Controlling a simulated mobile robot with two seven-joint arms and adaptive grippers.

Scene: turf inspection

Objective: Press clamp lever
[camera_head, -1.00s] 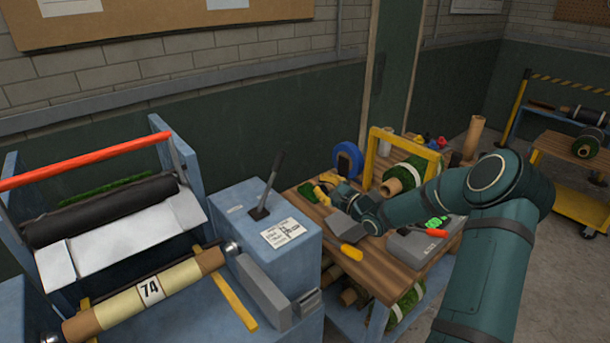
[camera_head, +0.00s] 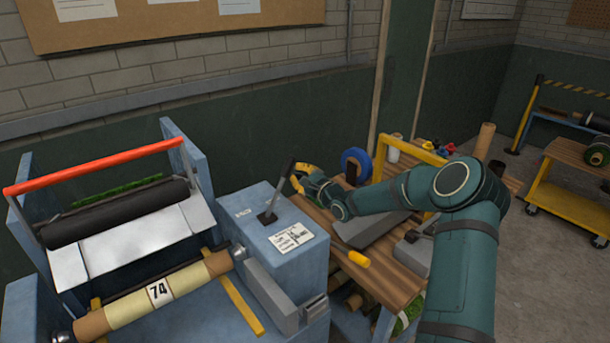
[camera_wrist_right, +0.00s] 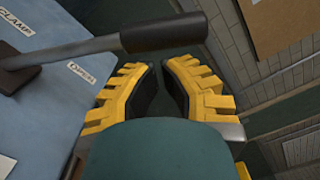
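The clamp lever (camera_head: 275,195) is a grey rod with a dark grip, standing tilted on a blue machine box (camera_head: 255,230). In the right wrist view its black grip (camera_wrist_right: 165,34) crosses just beyond the fingertips. My right gripper (camera_head: 296,178), with yellow fingers, is beside the lever's upper end, on its right. In the wrist view the fingers (camera_wrist_right: 160,75) are apart, with a narrow gap and nothing between them. Whether they touch the lever is unclear. Labels reading "CLAMP" (camera_wrist_right: 14,24) and "OPEN" (camera_wrist_right: 80,72) lie on the box top. My left gripper is out of view.
A roller marked 74 (camera_head: 160,292) and a red bar (camera_head: 95,166) are on the blue machine at left. A wooden table (camera_head: 400,280) with a blue ring (camera_head: 356,163), a yellow frame (camera_head: 425,155) and a yellow-handled tool (camera_head: 358,259) stands right of the box.

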